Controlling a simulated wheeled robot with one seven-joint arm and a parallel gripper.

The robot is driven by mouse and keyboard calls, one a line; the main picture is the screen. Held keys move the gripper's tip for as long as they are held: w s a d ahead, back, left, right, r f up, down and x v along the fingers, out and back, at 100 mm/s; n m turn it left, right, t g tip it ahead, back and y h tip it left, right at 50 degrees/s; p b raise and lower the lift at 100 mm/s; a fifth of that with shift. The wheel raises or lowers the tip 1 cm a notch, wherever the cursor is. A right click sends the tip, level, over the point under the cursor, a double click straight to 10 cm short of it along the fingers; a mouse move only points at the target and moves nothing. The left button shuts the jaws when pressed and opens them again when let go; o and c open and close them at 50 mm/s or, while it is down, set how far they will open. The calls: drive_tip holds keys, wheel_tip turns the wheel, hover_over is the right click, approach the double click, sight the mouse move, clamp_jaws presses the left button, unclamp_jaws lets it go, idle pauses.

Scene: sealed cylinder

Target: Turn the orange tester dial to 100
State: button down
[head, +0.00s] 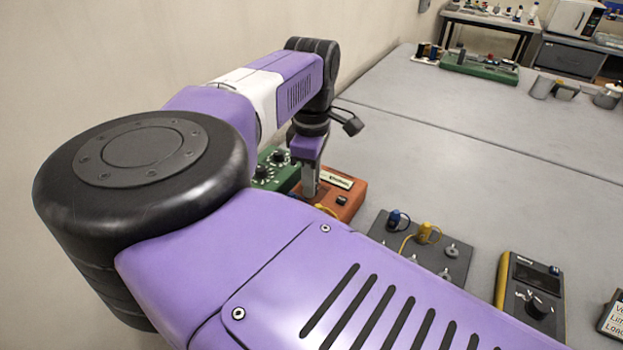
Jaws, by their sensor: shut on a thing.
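The orange tester (349,200) sits on the grey table near the wall, partly hidden by my arm. It has a pale label strip and a small black button on its top. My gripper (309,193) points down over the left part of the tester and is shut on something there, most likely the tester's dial. The dial itself and its scale are hidden behind the gripper, so its setting cannot be read.
A green box (274,168) with black knobs stands just left of the tester. A dark terminal board (430,262) with blue and yellow plugs and a yellow meter (531,297) lie to the right. The table's middle (440,150) is clear. Another green device (480,66) stands farther back.

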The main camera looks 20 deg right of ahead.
drive_tip(key=c, duration=1.2)
unclamp_jaws()
drive_tip(key=shift+o, duration=0.2)
drive_tip(key=shift+r+b, duration=0.35)
drive_tip(key=shift+r, duration=3.6)
drive_tip(key=shift+s, duration=0.1)
